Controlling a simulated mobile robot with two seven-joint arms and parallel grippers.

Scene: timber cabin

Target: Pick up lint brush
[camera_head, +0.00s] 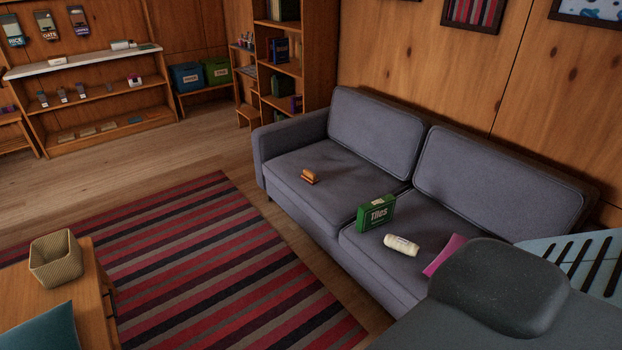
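A small orange-brown block-like object (310,177), which looks like a wooden-backed brush, lies on the left seat cushion of the grey sofa (290,140). It is small in the view, so its bristles and exact shape cannot be made out. I take it to be the lint brush. Nothing touches it. Neither of my grippers shows in the head view, so whether they are open or shut is not visible.
A green "Tiles" box (376,213), a white roll-like item (401,245) and a pink flat item (444,254) are on the right cushion. A striped rug (200,260) covers open floor before the sofa. A wooden table (92,300) with a woven basket (56,259) stands left.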

